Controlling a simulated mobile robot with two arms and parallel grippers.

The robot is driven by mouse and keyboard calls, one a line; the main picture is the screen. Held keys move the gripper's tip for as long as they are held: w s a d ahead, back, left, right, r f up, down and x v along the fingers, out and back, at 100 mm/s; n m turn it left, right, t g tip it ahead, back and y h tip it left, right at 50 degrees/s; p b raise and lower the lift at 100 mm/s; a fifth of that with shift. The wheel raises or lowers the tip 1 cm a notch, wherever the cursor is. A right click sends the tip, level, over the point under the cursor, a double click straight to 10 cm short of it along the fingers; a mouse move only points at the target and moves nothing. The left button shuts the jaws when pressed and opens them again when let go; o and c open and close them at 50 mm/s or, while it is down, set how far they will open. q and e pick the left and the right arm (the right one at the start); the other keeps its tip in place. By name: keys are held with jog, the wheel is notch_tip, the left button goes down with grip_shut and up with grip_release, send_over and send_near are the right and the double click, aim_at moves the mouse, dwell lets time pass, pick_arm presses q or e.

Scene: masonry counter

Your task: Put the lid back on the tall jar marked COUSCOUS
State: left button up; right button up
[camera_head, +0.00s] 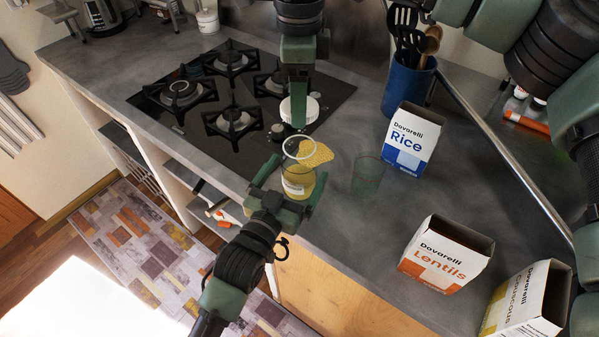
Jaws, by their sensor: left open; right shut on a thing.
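A clear jar (298,187) with yellow grain and a pale label stands near the counter's front edge. Its mouth (287,141) is uncovered. The label is too small to read. A grainy yellow patch (318,154) shows at the right of the rim; I cannot tell if it is inside or behind the jar. My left gripper (291,180) is open, with its fingers on either side of the jar. My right gripper (299,112) is shut on a round white lid (313,108) and holds it beyond the jar's mouth, apart from it.
A greenish clear glass (367,175) stands close right of the jar. A Rice box (411,142), a Lentils box (440,258) and a Couscous box (520,302) stand farther right. A blue utensil holder (405,88) is behind. A gas hob (197,137) lies left.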

pick_arm(q)
jog(key=x, duration=0.5)
grip_shut()
pick_arm(e)
send_over(300, 140)
jog(key=shift+f, duration=2.5)
